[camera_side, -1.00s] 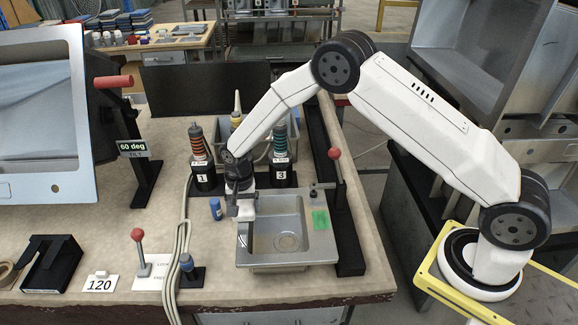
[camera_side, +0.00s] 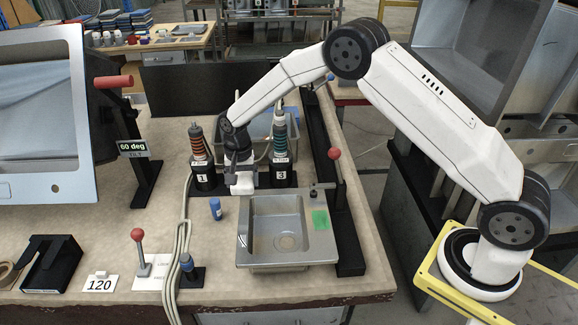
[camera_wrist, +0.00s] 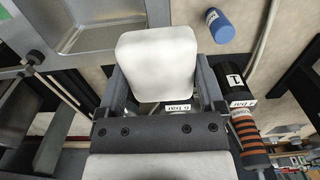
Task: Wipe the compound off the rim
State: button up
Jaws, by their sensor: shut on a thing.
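The grey metal sink (camera_side: 244,232) lies on the bench, with a green patch (camera_side: 320,219) on its right ledge. I cannot tell whether that patch is the compound; no other residue on the rim is clear. My gripper (camera_side: 240,178) is shut on a white block-like pad (camera_side: 243,184), just behind the sink's back-left corner and apart from the rim. In the wrist view the pad (camera_wrist: 155,62) sits between both fingers of my gripper (camera_wrist: 160,85), and part of the sink (camera_wrist: 95,38) shows at upper left.
Tool holders marked 1 (camera_side: 203,178) and 3 (camera_side: 281,173) flank my gripper closely. The bench front-left of the sink is partly clear.

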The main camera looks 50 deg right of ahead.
jog(key=shift+r, duration=1.3)
